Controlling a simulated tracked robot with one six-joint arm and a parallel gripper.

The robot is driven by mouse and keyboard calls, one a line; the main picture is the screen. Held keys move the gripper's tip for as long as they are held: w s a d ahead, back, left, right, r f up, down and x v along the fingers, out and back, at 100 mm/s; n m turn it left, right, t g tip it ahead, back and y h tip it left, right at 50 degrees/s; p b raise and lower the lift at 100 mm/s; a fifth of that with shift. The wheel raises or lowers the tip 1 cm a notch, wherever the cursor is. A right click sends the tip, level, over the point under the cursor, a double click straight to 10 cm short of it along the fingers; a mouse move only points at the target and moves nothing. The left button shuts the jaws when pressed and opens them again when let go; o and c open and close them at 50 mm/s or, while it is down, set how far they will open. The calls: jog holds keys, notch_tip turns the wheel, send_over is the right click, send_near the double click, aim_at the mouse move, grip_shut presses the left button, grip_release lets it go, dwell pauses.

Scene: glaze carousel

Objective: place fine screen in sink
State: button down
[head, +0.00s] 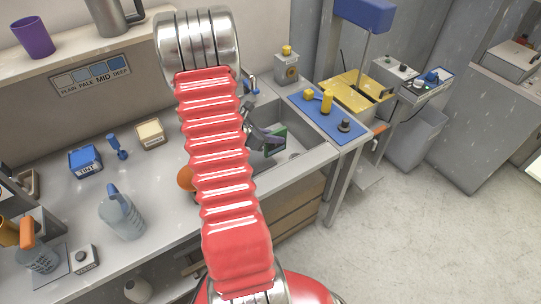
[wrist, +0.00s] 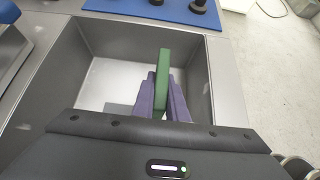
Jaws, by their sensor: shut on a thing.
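My gripper (wrist: 163,100) is shut on a green-edged flat piece, which I take to be the fine screen (wrist: 164,72). In the wrist view the screen is edge-on between the purple fingers, over the sink (wrist: 105,85). In the head view the screen (head: 275,142) shows as a green-framed panel with a dark face, held upright at the sink (head: 312,158). My gripper (head: 265,138) is at its left, partly behind my red arm. I cannot tell whether the screen touches the sink floor.
A blue mat (head: 309,119) with yellow and dark items lies right of the sink. Left on the counter are a blue TINT box (head: 85,161), a cream box (head: 150,134) and a spray bottle (head: 121,215). An orange thing (head: 186,178) is partly hidden by my arm.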

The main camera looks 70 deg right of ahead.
aim_at(272, 154)
jog(key=shift+f, duration=2.4)
jog(key=shift+f, duration=0.1)
jog(key=shift+f, duration=2)
jog(key=shift+f, duration=0.1)
jog(key=c, duration=1.8)
grip_release()
jog(key=shift+o, duration=0.2)
jog(key=v, duration=1.2)
